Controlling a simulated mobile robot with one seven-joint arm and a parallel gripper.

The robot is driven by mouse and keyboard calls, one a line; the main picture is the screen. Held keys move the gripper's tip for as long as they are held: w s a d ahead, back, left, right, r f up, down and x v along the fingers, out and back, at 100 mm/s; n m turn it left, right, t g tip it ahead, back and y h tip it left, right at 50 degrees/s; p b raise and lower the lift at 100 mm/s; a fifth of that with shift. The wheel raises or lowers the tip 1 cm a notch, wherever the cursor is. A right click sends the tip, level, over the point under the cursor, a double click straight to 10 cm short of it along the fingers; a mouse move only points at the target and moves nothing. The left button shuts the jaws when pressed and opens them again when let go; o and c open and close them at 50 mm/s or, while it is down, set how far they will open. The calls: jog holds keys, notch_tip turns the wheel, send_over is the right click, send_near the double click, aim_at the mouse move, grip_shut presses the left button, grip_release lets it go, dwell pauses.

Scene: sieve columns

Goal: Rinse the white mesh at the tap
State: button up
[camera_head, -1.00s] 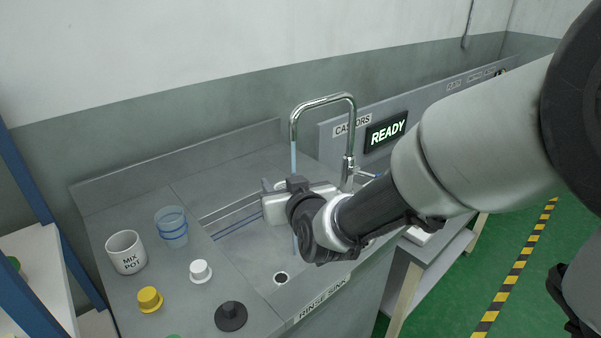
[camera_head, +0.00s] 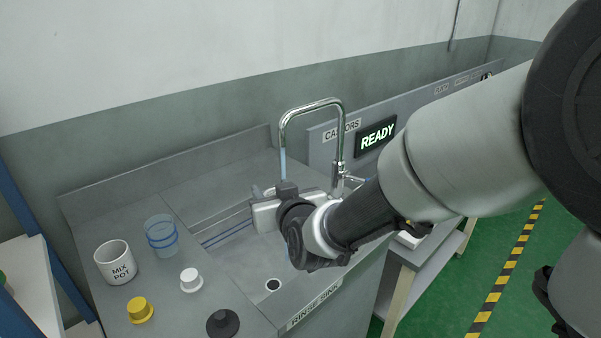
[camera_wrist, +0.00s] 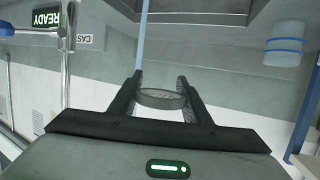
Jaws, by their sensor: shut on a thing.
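My gripper (camera_head: 268,193) is over the rinse sink (camera_head: 262,262), beside the tap (camera_head: 338,135). In the wrist view my gripper (camera_wrist: 159,84) is shut on a round, pale grey rimmed disc, which looks like the mesh (camera_wrist: 161,98). The disc sits between the two dark fingers. A pale blue water stream (camera_head: 283,165) falls from the spout toward the gripper. In the wrist view the stream (camera_wrist: 141,45) comes down close to one fingertip and the disc's edge. I cannot tell whether it strikes the mesh. In the head view the gripper mostly hides the disc.
On the counter left of the sink stand a white mix pot (camera_head: 115,262), a blue-banded clear cup (camera_head: 161,236), and white (camera_head: 191,280), yellow (camera_head: 140,309) and black (camera_head: 222,323) knobbed pieces. A lit READY sign (camera_head: 378,135) is behind the tap.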

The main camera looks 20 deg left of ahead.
jog(key=shift+s+d+r+p, duration=0.1)
jog(key=shift+s+r+p, duration=0.3)
jog(key=shift+s+r, duration=0.75)
jog(key=shift+s+d+r+p, duration=0.1)
jog(key=shift+s+r+p, duration=0.3)
jog(key=shift+s+r, duration=0.7)
jog(key=shift+s+f, duration=0.25)
